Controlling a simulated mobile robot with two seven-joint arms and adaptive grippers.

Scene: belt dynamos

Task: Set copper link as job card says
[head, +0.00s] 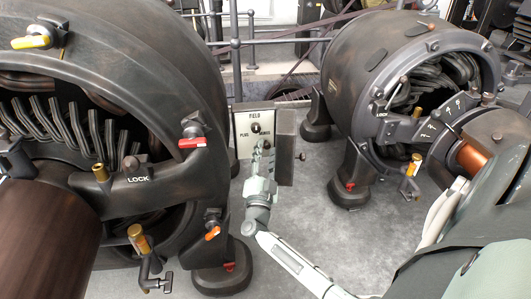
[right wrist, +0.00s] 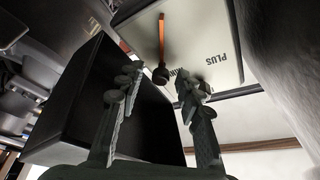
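The copper link (right wrist: 165,38) is a thin orange bar on a pale plate (right wrist: 225,45) in the right wrist view, with a dark round knob (right wrist: 161,76) at its near end. The plate reads PLUS, with another word partly hidden by a finger. In the head view the plate (head: 243,142) stands upright between two machines, headed FIELD; my gripper hides part of it. My right gripper (right wrist: 160,82) is open, its fingertips apart on either side of the knob in the picture; contact cannot be told. It also shows in the head view (head: 262,148). No job card is recognisable.
A large dark dynamo (head: 130,75) fills the left, with levers and a LOCK label. A second dynamo (head: 360,65) stands at the right behind the plate. Grey floor (head: 300,210) lies open between the machines.

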